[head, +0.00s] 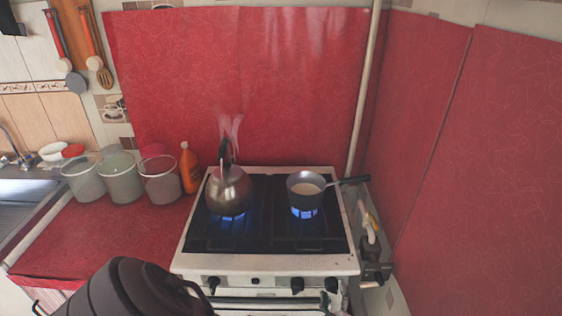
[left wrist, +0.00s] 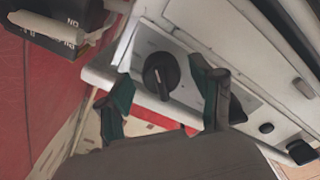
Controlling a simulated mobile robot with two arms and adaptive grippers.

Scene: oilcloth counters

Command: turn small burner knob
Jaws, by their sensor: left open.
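A round black knob (left wrist: 160,74) sits on the white front panel of the stove (left wrist: 185,75) in the left wrist view. My left gripper (left wrist: 164,80) is open, with its two green-padded fingers on either side of this knob. I cannot tell whether a pad touches it. Nothing else is between the fingers. In the head view black knobs line the stove front, including one at the left (head: 213,284) and one at the far right (head: 331,283). My left arm crosses the bottom left there, and its fingers are hard to make out. My right gripper is not in view.
A steaming kettle (head: 229,192) and a saucepan (head: 303,189) stand over blue flames. Buckets (head: 120,180) and an orange bottle (head: 188,168) stand on the red counter (head: 120,235) at left. A black valve box (head: 376,272) and pipe sit right of the stove.

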